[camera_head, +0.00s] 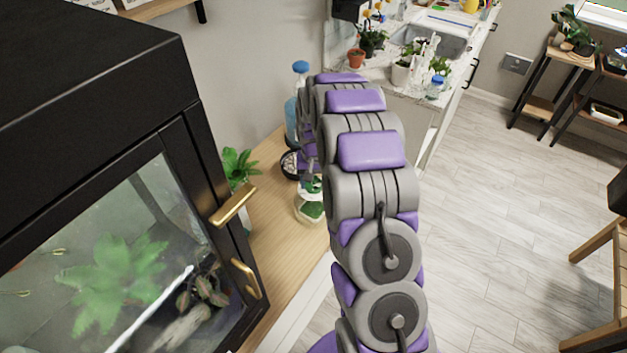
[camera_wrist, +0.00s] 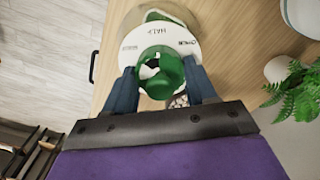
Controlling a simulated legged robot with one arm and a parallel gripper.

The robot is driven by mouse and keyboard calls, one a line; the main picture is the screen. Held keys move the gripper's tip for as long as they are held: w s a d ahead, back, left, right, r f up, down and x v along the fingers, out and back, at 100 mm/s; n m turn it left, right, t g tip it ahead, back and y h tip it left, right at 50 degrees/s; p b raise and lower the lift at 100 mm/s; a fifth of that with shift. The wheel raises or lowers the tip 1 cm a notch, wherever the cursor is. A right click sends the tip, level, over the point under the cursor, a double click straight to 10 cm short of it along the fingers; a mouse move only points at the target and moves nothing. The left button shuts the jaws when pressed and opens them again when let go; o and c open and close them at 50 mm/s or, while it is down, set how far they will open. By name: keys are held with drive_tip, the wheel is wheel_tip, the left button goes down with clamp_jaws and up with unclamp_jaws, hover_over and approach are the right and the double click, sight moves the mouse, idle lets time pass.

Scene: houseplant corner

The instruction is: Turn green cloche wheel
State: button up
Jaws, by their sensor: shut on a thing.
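The green cloche wheel (camera_wrist: 162,84) sits in the middle of the wrist view, in front of a white lettered dial (camera_wrist: 182,43). The clear cloche (camera_wrist: 140,14) shows behind the dial. My gripper (camera_wrist: 160,67) has its two dark fingers on either side of the wheel and is shut on it. In the head view the cloche (camera_head: 311,209) stands on the wooden counter, with green at its lower part. My arm hides much of it and the gripper's contact there.
A black glass cabinet (camera_head: 185,150) with brass handles stands close on the left. A blue-capped bottle (camera_head: 299,68) and a dark bowl (camera_head: 289,164) are near the cloche. A fern (camera_wrist: 296,92) in a white pot is at right in the wrist view.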

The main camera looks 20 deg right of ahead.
drive_tip(key=shift+n+p, duration=0.55)
drive_tip(key=shift+n, duration=0.05)
drive_tip(key=shift+a+r+n+p, duration=0.1)
drive_tip(key=shift+n+p, duration=0.5)
drive_tip(key=shift+p, duration=0.05)
drive_tip(key=n+p, duration=0.1)
drive_tip(key=n, duration=0.1)
drive_tip(key=shift+n+p, duration=0.3)
drive_tip(key=shift+p, duration=0.1)
drive_tip(key=n+p, duration=0.2)
drive_tip(key=n, duration=0.3)
drive_tip(key=o, duration=1.1)
drive_tip(key=shift+c, duration=0.2)
